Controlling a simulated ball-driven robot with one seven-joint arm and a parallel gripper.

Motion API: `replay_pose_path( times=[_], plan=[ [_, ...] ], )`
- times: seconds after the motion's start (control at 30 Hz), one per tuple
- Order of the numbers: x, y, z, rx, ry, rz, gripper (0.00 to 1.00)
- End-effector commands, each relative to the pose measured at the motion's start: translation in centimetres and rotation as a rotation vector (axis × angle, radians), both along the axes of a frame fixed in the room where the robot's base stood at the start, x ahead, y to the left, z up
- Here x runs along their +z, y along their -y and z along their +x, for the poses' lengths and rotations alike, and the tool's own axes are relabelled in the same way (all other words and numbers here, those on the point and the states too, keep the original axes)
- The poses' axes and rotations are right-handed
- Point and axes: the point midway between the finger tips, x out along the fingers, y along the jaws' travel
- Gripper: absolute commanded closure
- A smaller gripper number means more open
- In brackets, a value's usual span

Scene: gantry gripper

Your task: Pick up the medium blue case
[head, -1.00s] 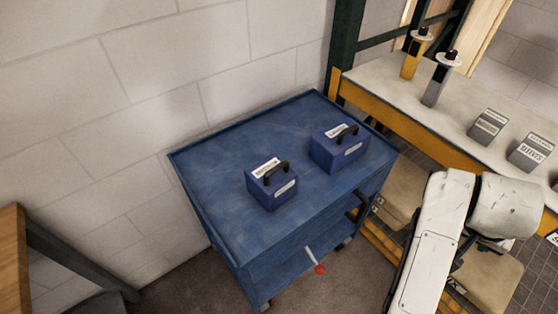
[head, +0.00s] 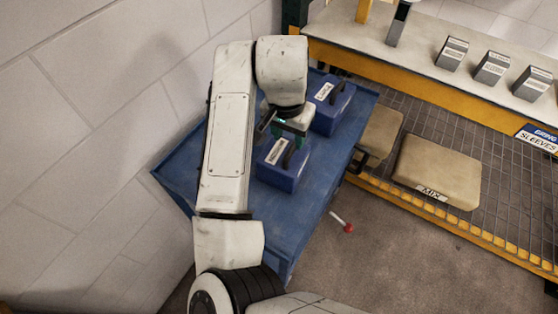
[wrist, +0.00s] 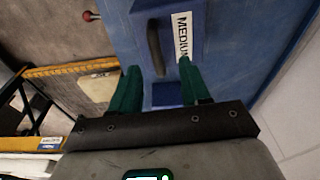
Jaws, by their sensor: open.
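The medium blue case (head: 281,176) stands upright on the blue cart. Its label reads MEDIUM in the wrist view, where the case (wrist: 196,14) shows at the top with its dark handle (wrist: 155,46) raised. My gripper (head: 290,128) is over the cart, just beyond the case's far side in the head view. In the wrist view my gripper's green fingers (wrist: 158,88) are apart and empty, with the handle ahead between their tips. I cannot tell the exact height gap. My wrist hides part of the cart behind it.
A second blue case (head: 334,108) stands close behind on the cart (head: 180,172). A bench (head: 420,45) with several grey blocks runs along the back right. The wall is close on the left. A red-knobbed lever (head: 347,228) sticks out at the cart's right.

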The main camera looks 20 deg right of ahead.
Motion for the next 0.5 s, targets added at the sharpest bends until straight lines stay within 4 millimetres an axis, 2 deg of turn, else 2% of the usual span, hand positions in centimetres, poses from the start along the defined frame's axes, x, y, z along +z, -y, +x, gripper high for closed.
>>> replay_pose_path(
  times=[0.27,0.5],
  plan=[
    [-2.0,0.4,0.2,0.001,0.0,0.0,0.54],
    [-5.4,1.1,0.5,0.002,-0.001,0.001,0.54]
  ],
)
